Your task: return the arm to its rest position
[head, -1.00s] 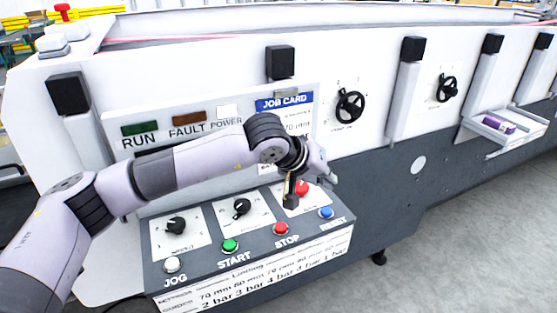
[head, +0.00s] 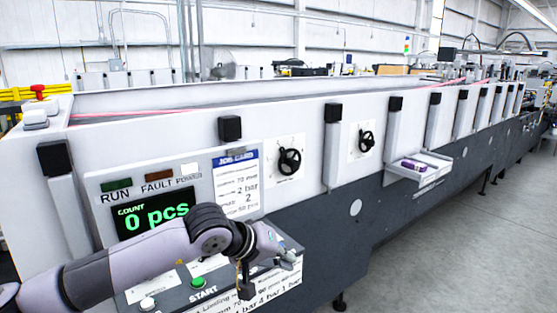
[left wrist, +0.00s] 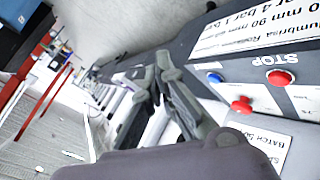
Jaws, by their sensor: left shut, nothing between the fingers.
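My left arm comes in from the lower left of the head view, in front of the machine's control panel. Its gripper (head: 288,258) is shut and empty, in front of the panel's right part. In the left wrist view the two fingers (left wrist: 153,75) are close together, apart from the panel. The panel's red STOP button (left wrist: 281,78), blue button (left wrist: 215,77) and red knob (left wrist: 242,104) are to their right. The head view shows the green START button (head: 198,284) and white JOG button (head: 147,303) below my arm. My right gripper is out of view.
The count display (head: 152,216) reads 0 pcs. The job card (head: 237,184) hangs beside it. Two black handwheels (head: 289,161) and a small tray (head: 432,172) with a purple box (head: 413,165) are along the machine. The grey floor (head: 455,255) at right is clear.

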